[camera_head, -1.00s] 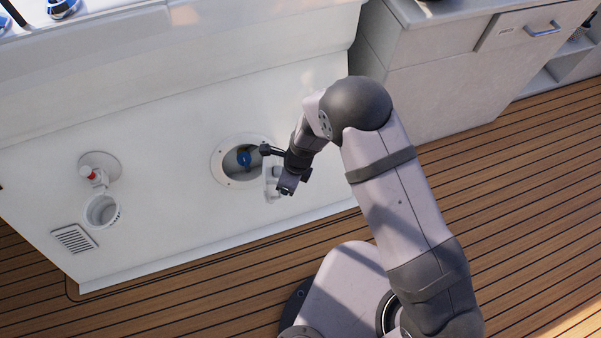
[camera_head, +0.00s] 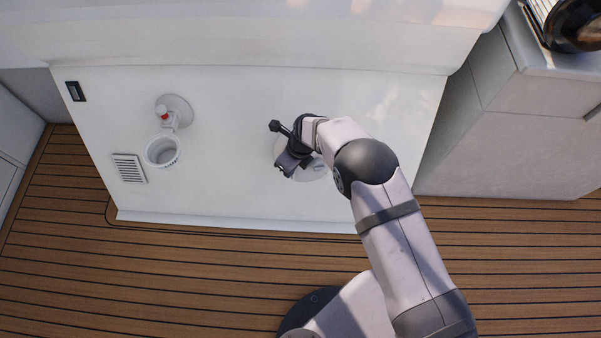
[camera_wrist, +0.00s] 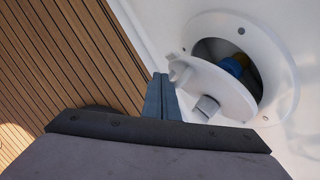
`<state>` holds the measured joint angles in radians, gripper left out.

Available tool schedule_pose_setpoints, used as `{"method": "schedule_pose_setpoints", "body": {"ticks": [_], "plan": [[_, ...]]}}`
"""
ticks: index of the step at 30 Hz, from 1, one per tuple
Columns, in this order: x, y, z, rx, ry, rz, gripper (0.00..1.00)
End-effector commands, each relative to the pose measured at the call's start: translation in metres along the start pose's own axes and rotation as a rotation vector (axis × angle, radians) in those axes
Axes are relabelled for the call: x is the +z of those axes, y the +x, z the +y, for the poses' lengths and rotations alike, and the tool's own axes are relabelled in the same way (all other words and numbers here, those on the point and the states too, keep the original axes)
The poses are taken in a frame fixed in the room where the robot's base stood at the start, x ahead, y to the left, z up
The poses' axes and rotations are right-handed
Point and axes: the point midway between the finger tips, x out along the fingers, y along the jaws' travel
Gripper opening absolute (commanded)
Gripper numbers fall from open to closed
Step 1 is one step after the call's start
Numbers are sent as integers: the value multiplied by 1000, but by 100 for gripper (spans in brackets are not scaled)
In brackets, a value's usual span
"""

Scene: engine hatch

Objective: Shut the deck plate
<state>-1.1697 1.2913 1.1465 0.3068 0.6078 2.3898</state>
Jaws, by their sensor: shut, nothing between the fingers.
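The deck plate is a round white ring (camera_wrist: 285,75) set in the white panel, with a hinged round lid (camera_wrist: 222,88). In the wrist view the lid is tilted part open and covers part of the dark opening. A small latch shows on its left edge and a grey block on its face. My gripper (camera_wrist: 160,82) is shut and empty, its fingertips beside the lid's left edge; I cannot tell if they touch it. In the head view my gripper (camera_head: 284,168) is over the plate and, with the wrist, hides most of it.
Blue and yellow parts (camera_wrist: 234,65) show inside the opening. Left on the panel are a white cup-shaped fitting (camera_head: 162,151), a red-tipped shower fitting (camera_head: 165,112) and a vent grille (camera_head: 129,168). A cabinet (camera_head: 520,120) stands at right. Wooden decking (camera_head: 180,270) lies in front.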

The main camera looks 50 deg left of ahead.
Motion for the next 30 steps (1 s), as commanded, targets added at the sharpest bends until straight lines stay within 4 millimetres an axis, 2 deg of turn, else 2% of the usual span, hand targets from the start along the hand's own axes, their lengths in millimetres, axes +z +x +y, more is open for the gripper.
{"method": "schedule_pose_setpoints", "body": {"ticks": [1,13,30], "plan": [[6,12,-3,-2,-1,-4,0],[36,26,-17,-1,0,-3,0],[43,25,-21,1,0,0,0]]}}
